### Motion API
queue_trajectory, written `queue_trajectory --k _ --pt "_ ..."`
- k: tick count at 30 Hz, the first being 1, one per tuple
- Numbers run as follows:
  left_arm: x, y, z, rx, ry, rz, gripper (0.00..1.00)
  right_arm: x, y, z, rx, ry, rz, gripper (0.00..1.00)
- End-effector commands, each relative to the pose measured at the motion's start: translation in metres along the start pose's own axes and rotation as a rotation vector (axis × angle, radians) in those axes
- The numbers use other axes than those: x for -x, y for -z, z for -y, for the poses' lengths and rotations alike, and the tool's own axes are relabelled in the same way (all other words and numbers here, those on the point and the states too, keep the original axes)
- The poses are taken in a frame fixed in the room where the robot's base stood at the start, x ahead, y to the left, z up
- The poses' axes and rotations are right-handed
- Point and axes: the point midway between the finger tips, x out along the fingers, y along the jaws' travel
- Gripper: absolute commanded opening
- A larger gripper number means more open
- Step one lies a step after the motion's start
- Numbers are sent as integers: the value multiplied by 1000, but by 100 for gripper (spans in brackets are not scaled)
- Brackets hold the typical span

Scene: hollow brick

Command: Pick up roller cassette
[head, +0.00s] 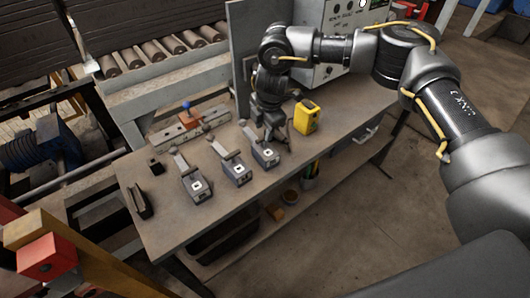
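Three similar grey metal units with dark bodies, square white marks and arm-like bars lie in a slanting row on the workbench (165,232). They are the left unit (196,187), the middle unit (237,172) and the right unit (265,155). I cannot tell for sure which of them, if any, is the roller cassette. My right gripper (274,138) points down just behind the right unit, close to it. Its fingers are small and dark, so I cannot tell whether they are open or touch anything. My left gripper is not in view.
A yellow device (306,116) stands just right of my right gripper. A fixture with a blue knob (186,105) lies behind the units. A small black block (155,165) and a dark bracket (139,201) are at the bench's left. A control box (345,20) stands behind.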

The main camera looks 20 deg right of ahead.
Motion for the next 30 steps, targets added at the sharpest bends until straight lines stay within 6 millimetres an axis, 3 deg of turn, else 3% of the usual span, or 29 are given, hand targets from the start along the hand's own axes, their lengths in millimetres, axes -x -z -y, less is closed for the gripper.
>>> queue_trajectory --k 4,9,17,26,30 --pt "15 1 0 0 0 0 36 -19 5 -2 0 3 1 39" --pt "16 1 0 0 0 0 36 -39 4 -2 -1 2 0 39" --pt "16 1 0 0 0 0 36 -42 4 -2 0 0 -1 39" --pt "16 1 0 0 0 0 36 -42 4 -2 0 1 -1 0" --pt "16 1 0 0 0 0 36 -42 4 -2 0 1 0 0"
